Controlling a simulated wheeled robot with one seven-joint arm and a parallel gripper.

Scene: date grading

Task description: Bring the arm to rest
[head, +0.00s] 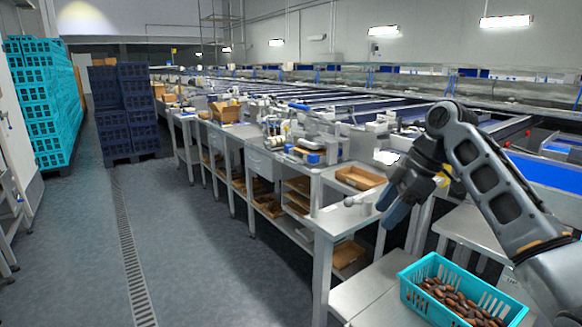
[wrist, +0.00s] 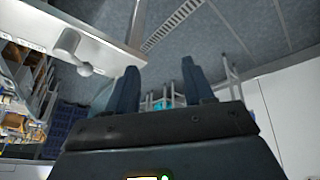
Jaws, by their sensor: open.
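My arm (head: 500,185) reaches in from the right side of the head view, bent at a high elbow. My gripper (head: 388,212) hangs at its end near the corner of a grey metal worktable, pointing down and to the left. In the wrist view my gripper (wrist: 158,85) shows two dark fingers standing well apart. The gap between them is empty, with floor and distant objects behind. Whether the fingers touch the table edge cannot be told from the head view.
A turquoise crate (head: 413,300) of brown dates stands low at the front right. A worktable (head: 335,222) carries a small grey device, also in the wrist view (wrist: 68,45). Turquoise crates (head: 45,105) and dark blue crates (head: 125,115) are stacked at left. The aisle floor (head: 200,260) is clear.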

